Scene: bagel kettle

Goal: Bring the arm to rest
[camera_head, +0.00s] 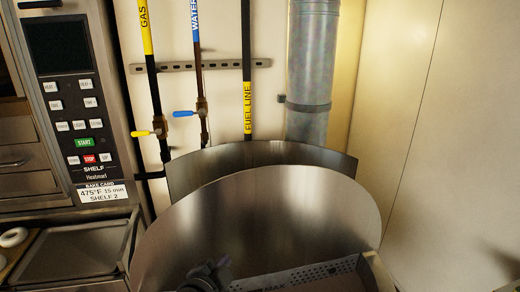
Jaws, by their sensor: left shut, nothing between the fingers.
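My left gripper (208,275) shows as a small dark shape at the bottom edge, in front of the large round steel kettle lid or splash panel (260,215). It is shut and holds nothing. Most of my left arm is out of the picture. A perforated steel tray or basket (300,276) lies just right of the gripper; I cannot tell whether they touch. My right gripper is not in view.
An oven control panel (75,110) stands at the left, above a metal tray (75,250). Pale bagels (14,237) lie at the far left edge. Gas (150,70), water (198,70) and fuel (246,65) pipes and a grey duct (311,75) run up the back wall. The right wall is bare.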

